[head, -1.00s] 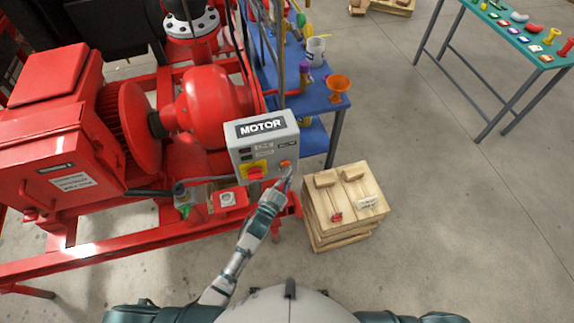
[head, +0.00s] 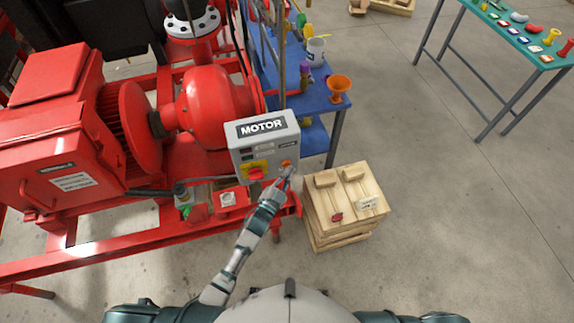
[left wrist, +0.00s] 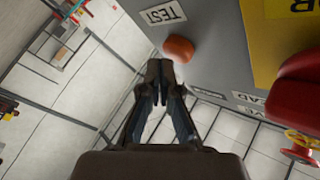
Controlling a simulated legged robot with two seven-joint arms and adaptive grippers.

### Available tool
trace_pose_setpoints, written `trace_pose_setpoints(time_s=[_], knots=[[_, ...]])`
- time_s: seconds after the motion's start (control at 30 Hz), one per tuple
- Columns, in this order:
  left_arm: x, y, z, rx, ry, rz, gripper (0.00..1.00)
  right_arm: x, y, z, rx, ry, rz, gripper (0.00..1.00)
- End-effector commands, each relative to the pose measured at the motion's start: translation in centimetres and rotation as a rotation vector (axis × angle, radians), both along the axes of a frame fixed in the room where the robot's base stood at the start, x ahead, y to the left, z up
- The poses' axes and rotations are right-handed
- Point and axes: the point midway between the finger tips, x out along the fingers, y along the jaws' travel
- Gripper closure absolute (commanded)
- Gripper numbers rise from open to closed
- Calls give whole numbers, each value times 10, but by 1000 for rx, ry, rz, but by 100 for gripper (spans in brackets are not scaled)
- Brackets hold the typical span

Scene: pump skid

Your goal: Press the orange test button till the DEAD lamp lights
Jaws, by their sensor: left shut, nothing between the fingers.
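The grey MOTOR box (head: 263,143) stands beside the red pump. Its orange test button (head: 286,163) is at the lower right of its face. In the left wrist view the orange button (left wrist: 179,48) sits by a TEST label (left wrist: 163,13). My left gripper (head: 288,171) is shut and empty, its fingertips (left wrist: 160,70) just short of the button or touching it; I cannot tell which. A label ending in EAD (left wrist: 246,98) is partly hidden beside the red switch handle (left wrist: 298,92). I cannot make out a lit DEAD lamp. My right gripper is out of view.
A red and yellow rotary switch (head: 256,173) is left of the button. A blue table (head: 325,103) is behind the box, and a green table (head: 500,30) is farther off.

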Motion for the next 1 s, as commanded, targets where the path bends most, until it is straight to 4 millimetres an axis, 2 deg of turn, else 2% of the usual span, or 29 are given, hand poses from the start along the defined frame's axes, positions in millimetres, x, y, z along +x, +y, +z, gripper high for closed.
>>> trace_pose_setpoints(time_s=[1.0], knots=[[9, 3, 0, 0, 0, 0, 100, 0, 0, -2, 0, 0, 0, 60]])
